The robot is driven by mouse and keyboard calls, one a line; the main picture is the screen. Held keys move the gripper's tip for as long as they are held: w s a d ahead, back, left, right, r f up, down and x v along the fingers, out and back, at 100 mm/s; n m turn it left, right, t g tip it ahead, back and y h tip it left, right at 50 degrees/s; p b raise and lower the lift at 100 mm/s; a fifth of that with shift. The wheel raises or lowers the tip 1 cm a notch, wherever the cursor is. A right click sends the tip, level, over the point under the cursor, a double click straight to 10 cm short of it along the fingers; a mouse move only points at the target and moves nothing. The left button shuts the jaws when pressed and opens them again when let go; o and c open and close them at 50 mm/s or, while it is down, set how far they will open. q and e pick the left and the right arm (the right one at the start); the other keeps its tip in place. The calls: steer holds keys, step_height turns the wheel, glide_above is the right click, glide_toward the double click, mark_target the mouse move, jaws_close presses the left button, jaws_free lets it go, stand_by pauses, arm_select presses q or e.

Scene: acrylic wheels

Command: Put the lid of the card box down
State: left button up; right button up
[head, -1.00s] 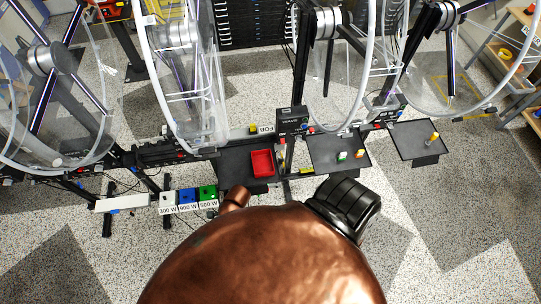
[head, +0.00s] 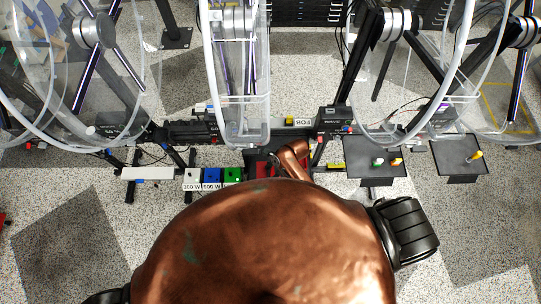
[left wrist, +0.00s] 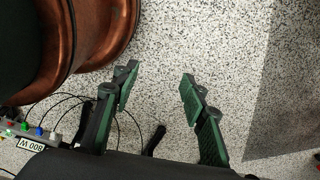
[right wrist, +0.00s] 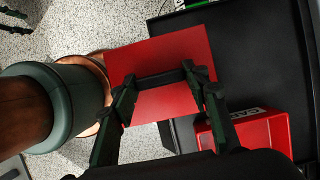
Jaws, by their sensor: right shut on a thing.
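The red card box (right wrist: 262,132), with a partly hidden "CAR…" label, stands on the black tray in the right wrist view. Its lid (right wrist: 172,50) is a flat red square with a dark bar-shaped handle. My right gripper (right wrist: 163,78) is shut on this handle, holding the lid up to the left of the box. In that picture the lid overlaps the tray's edge and the floor. In the head view a red patch (head: 262,170) shows beside my arm; lid and box cannot be told apart there. My left gripper (left wrist: 158,84) is open and empty above the floor.
The black tray (right wrist: 258,55) has bare room above the box in the right wrist view. Coloured watt-labelled blocks (head: 212,176) stand left of the red patch. Two dark trays (head: 375,150) with small pegs lie to the right. Large clear wheels (head: 237,70) rise behind.

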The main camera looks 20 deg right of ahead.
steer(key=w, duration=0.1)
steer(key=w+d, duration=0.1)
steer(key=w, duration=0.2)
steer(key=shift+w+d+r+p, duration=0.1)
steer(key=shift+w+d+p, duration=0.2)
steer(key=w, duration=0.1)
steer(key=w+d, duration=0.1)
steer(key=w, duration=0.1)
steer(key=shift+w, duration=0.5)
steer(key=shift+w+d+f, duration=0.15)
steer(key=shift+w+f, duration=0.05)
steer(key=shift+w, duration=0.1)
step_height(320, 180, down, 3)
steer(key=shift+s+r+p, duration=0.1)
steer(key=shift+r+p, duration=0.05)
steer(key=shift+p, duration=0.25)
steer(key=shift+f, duration=0.35)
arm_select(q)
steer(key=shift+w+r, duration=0.85)
steer(key=shift+w, duration=0.05)
steer(key=shift+w, duration=0.15)
